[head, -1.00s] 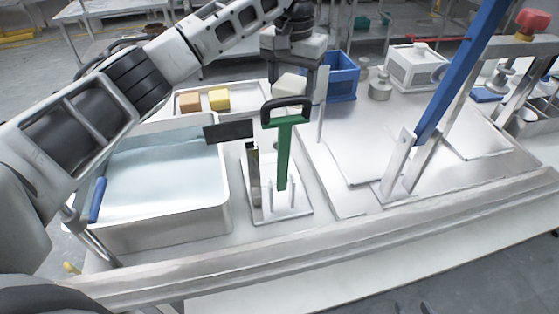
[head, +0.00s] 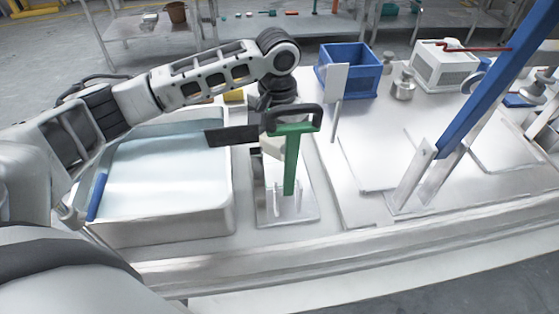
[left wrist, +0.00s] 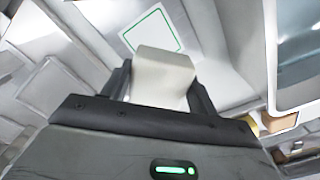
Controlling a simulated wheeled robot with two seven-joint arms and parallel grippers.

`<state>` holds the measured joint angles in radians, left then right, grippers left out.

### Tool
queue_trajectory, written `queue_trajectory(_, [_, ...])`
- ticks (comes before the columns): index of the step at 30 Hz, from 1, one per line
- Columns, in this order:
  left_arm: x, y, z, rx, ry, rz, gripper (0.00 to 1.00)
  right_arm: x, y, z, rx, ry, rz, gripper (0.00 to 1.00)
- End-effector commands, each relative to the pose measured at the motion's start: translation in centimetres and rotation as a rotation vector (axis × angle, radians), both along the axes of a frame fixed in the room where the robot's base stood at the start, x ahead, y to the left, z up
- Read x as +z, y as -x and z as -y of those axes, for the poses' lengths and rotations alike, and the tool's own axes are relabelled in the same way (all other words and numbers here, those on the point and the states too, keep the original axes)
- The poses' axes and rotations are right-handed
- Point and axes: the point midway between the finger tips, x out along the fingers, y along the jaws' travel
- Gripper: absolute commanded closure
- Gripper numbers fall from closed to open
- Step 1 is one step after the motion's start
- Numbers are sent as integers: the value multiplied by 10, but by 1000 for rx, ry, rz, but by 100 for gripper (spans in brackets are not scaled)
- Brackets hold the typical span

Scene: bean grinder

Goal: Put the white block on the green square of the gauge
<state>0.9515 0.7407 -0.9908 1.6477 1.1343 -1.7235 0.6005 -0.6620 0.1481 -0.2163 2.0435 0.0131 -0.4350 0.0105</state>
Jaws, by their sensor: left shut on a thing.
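My left gripper (left wrist: 160,88) is shut on the white block (left wrist: 162,70), which shows between its fingers in the left wrist view. The green square (left wrist: 152,32) is a thin green outline on a pale surface, ahead of the block there; the block overlaps its lower edge in the picture. I cannot tell the gap between them. In the head view the block (head: 271,149) is mostly hidden behind the green-handled tool. The green square is not visible in the head view, and the gauge as a whole is hard to make out. My right gripper is not in view.
The green tool (head: 291,165) with a black grip stands upright on a small plate, close in front of my left gripper. A water basin (head: 225,200) is on the left. A white panel on a post (head: 336,82) and a blue bin (head: 366,82) stand behind right.

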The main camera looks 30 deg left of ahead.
Motion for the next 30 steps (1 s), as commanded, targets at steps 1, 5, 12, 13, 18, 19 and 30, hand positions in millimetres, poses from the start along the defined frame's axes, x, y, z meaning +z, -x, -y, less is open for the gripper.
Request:
queue_trajectory(1, [-6, 5, 3, -1, 1, 1, 68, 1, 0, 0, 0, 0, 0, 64])
queue_trajectory(5, [-15, 10, 8, 1, 1, 2, 68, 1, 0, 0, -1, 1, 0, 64])
queue_trajectory(12, [-42, 19, 13, 1, -1, -1, 68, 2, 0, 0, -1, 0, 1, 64])
queue_trajectory(13, [-46, 18, 13, 2, 0, 0, 68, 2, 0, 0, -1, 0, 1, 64])
queue_trajectory(18, [-57, 18, 14, 0, 0, 3, 68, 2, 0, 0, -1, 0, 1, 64])
queue_trajectory(19, [-57, 18, 14, 0, 0, 3, 68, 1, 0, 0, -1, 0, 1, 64])
queue_trajectory(30, [-60, 18, 13, 0, 0, 2, 19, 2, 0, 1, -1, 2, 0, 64])
